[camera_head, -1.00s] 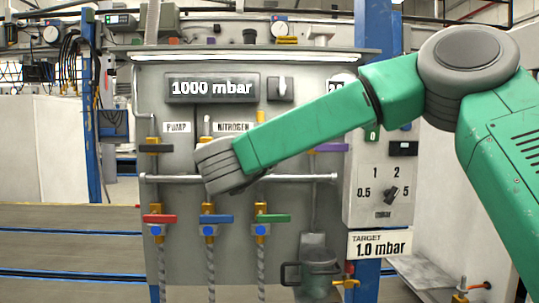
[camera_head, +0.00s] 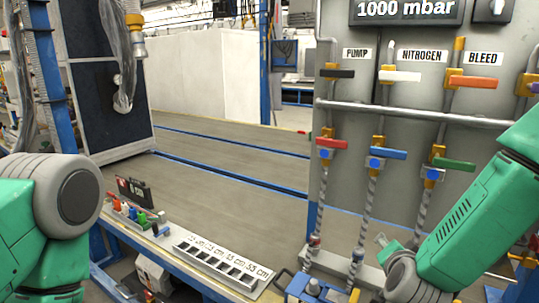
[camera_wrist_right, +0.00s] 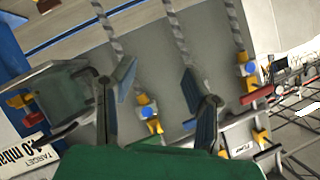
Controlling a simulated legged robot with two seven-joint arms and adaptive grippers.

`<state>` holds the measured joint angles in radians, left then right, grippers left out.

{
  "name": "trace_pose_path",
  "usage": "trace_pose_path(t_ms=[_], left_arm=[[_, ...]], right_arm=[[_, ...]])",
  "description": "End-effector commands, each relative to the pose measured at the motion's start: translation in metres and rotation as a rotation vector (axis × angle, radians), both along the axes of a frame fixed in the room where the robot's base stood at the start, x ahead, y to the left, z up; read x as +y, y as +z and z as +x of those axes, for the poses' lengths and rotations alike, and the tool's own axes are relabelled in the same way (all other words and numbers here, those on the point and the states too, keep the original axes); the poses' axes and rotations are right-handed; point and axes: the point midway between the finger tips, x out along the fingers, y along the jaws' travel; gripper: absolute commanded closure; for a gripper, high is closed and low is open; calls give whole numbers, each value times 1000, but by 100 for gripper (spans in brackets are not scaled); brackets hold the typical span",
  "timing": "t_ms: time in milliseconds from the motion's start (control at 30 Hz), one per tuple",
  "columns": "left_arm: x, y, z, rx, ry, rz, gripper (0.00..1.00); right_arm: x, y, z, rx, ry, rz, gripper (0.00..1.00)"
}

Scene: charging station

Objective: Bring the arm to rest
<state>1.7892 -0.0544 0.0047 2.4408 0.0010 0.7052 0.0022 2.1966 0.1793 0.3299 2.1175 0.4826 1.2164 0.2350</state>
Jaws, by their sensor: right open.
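My right arm, green with grey joints, comes in from the right in the head view and slopes down in front of the panel's lower right. Its wrist is near the bottom edge, and the gripper is mostly hidden there. In the right wrist view my right gripper (camera_wrist_right: 158,88) is open, its two dark blue fingers apart with nothing between them. Braided hoses and yellow fittings show behind the fingers. My left arm shows at the head view's lower left, and its gripper is out of the picture.
The grey valve panel (camera_head: 400,140) carries red, blue and green handles below a horizontal pipe. A white slotted tray (camera_head: 225,262) and small coloured items stand on the front bench. The wide grey surface (camera_head: 235,180) behind is clear. A TARGET sign (camera_wrist_right: 30,160) shows in the wrist view.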

Motion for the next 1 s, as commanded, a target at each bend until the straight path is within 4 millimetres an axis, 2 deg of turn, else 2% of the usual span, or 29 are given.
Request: trace_pose_path(t_ms=[33, 100, 167, 200, 267, 300, 400, 500, 600, 700, 800, 1000], left_arm=[[0, 0, 0, 0, 0, 0, 59], [0, 0, 0, 0, 0, 0, 59], [0, 0, 0, 0, 0, 0, 59], [0, 0, 0, 0, 0, 0, 59], [0, 0, 0, 0, 0, 0, 59], [0, 0, 0, 0, 0, 0, 59], [0, 0, 0, 0, 0, 0, 59], [0, 0, 0, 0, 0, 0, 59], [0, 0, 0, 0, 0, 0, 59], [0, 0, 0, 0, 0, 0, 59], [0, 0, 0, 0, 0, 0, 59], [0, 0, 0, 0, 0, 0, 59]], right_arm=[[6, -37, -22, 102, 73, -40, 59], [12, -81, -54, 232, 174, -88, 59], [16, -114, -85, 344, 261, -125, 59], [17, -135, -108, 421, 318, -147, 59], [18, -164, -144, 535, 403, -178, 59], [17, -181, -170, 613, 460, -196, 59], [13, -213, -235, 794, 598, -232, 59], [6, -231, -292, 949, 712, -254, 59], [0, -239, -333, 1059, 795, -266, 59], [-4, -242, -357, 1123, 843, -270, 59], [-6, -242, -365, 1146, 861, -270, 59], [-6, -242, -365, 1146, 861, -270, 59]])
